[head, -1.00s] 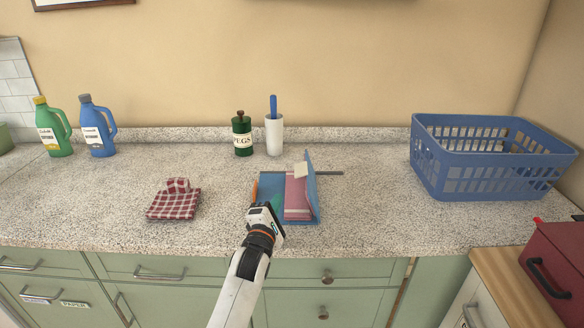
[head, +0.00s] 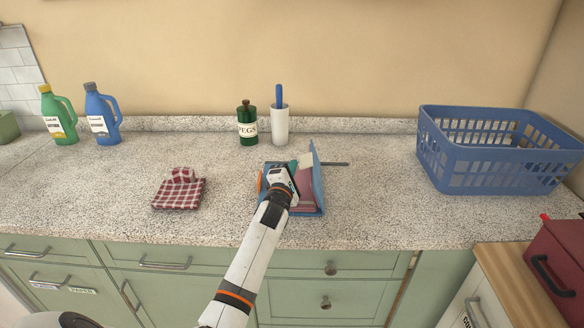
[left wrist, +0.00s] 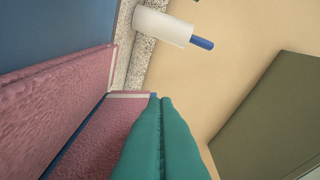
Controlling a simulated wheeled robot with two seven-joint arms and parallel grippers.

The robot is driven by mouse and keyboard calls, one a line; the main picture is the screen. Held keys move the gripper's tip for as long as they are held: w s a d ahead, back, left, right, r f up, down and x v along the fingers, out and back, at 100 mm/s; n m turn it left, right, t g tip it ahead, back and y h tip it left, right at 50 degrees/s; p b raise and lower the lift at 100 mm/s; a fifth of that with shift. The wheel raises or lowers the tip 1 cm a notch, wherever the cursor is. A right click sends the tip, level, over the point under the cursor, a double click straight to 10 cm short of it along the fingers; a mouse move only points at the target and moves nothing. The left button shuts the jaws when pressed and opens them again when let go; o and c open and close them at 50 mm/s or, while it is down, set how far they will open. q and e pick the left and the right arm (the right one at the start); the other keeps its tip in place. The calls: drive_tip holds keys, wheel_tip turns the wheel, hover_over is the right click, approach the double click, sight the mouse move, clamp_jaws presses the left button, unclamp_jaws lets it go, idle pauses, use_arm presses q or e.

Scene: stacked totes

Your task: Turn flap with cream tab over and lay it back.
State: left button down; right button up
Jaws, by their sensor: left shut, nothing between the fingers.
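A blue folding board (head: 320,190) lies on the counter with a pink folded cloth (head: 307,192) on it. Its right flap stands raised, steep and nearly upright, with pink cloth against its inner side. A cream tab (head: 305,160) shows near the top of this flap. My left gripper (head: 292,183) is over the left part of the board, left of the raised flap, and hides part of the board. In the left wrist view its teal fingers (left wrist: 163,130) are closed together and empty, beside the pink cloth (left wrist: 60,100); the blue panel (left wrist: 50,30) rises behind. My right gripper is not in view.
A white holder with a blue handle (head: 279,125) and a green pegs jar (head: 247,125) stand behind. A checked cloth (head: 179,192) lies left, a blue basket (head: 480,180) stands right. A thin dark bar (head: 335,164) lies behind the board. Counter between these is clear.

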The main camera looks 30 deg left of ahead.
sight(306, 164)
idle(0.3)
use_arm(q)
drive_tip(key=shift+w+d+r+p, duration=0.1)
drive_tip(key=shift+r+p, duration=0.15)
drive_tip(key=shift+p, duration=0.05)
drive_tip(key=m+p, duration=0.1)
drive_tip(key=w+d+r+m+p, duration=0.1)
drive_tip(key=d+r+m+p, duration=0.1)
drive_tip(key=m, duration=0.1)
drive_tip(key=shift+w+d+r+g+h+p, duration=0.2)
drive_tip(key=shift+w+g+h+p, duration=0.1)
drive_tip(key=shift+g+p, duration=0.1)
drive_tip(key=shift+w+d+m+g+p, duration=0.2)
drive_tip(key=shift+d+m+g+p, duration=0.2)
drive_tip(key=shift+m, duration=0.7)
drive_tip(key=shift+f, duration=0.1)
